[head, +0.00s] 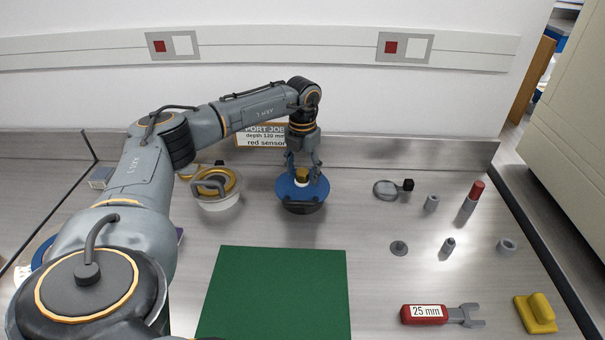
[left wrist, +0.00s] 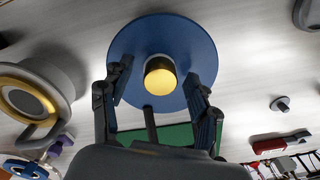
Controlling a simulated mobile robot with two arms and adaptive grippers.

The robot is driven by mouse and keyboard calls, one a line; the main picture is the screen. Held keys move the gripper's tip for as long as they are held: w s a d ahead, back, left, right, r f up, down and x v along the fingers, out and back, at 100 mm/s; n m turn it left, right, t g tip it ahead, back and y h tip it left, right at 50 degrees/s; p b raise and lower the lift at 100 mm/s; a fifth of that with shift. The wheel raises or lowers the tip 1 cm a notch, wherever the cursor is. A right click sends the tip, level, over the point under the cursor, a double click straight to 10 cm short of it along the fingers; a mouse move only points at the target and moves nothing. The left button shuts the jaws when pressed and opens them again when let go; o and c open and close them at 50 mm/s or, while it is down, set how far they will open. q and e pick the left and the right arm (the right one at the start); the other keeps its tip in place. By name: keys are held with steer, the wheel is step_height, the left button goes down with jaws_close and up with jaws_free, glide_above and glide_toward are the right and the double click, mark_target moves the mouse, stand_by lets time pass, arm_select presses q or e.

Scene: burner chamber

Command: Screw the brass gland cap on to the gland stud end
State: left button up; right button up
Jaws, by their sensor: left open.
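The brass gland cap (head: 302,174) shows as a small gold-topped cylinder with dark sides. It stands at the middle of a round blue disc (head: 284,188) on a dark base. In the left wrist view the brass cap (left wrist: 160,80) is at the centre of the blue disc (left wrist: 133,50). My left gripper (head: 303,172) points down over the disc. Its fingers are open on either side of the cap, with gaps showing in the left wrist view (left wrist: 157,74). The gland stud end is not visible apart from the cap, so I cannot tell whether thread is engaged.
A pale pot with a gold ring and grey handle (head: 218,195) stands left of the disc. A green mat (head: 275,295) lies in front. At right are a red-handled 25 mm wrench (head: 425,314), a yellow block (head: 536,313) and several small grey parts. A sign (head: 262,136) stands behind.

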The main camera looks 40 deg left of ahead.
arm_select(q)
steer(key=n+p, duration=0.1)
steer(key=n, duration=0.1)
steer(key=shift+r+n+p, duration=0.2)
steer(key=shift+n+p, duration=0.1)
steer(key=shift+p, duration=0.1)
steer(key=n+p, duration=0.2)
steer(key=n, duration=0.2)
steer(key=n+p, duration=0.1)
steer(key=n, duration=0.1)
steer(key=shift+n, duration=0.4)
steer(key=shift+f+n, duration=0.2)
steer(key=shift+n, duration=0.1)
steer(key=shift+c, duration=0.2)
jaws_close()
